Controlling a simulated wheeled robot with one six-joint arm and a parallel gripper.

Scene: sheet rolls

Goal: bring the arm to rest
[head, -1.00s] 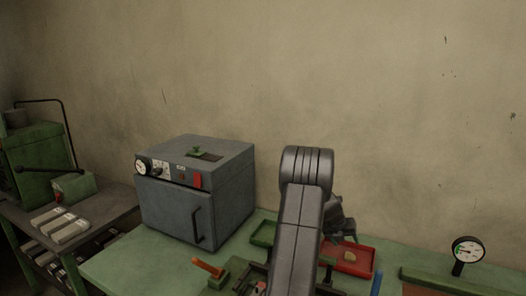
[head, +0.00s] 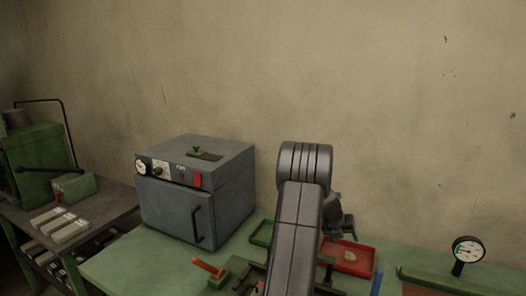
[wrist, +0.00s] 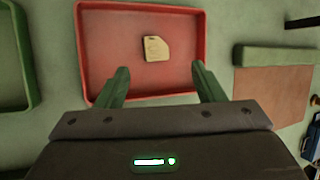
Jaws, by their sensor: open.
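My arm (head: 297,225) rises at the middle of the head view, bent at the top, and hides part of the bench behind it. My gripper shows in the wrist view (wrist: 160,88) with its two green fingers wide apart and nothing between them. It is above the near part of a red tray (wrist: 190,88). A small pale tan piece with a cut corner (wrist: 155,48) lies in the tray, beyond the fingertips and apart from them. The red tray also shows in the head view (head: 362,268), right of my arm.
A grey oven (head: 175,212) with its door shut stands left of my arm. A green tray (head: 262,233) lies between the oven and my arm. A round dial gauge (head: 467,250) stands at the right. A brown mat (wrist: 270,95) lies right of the red tray.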

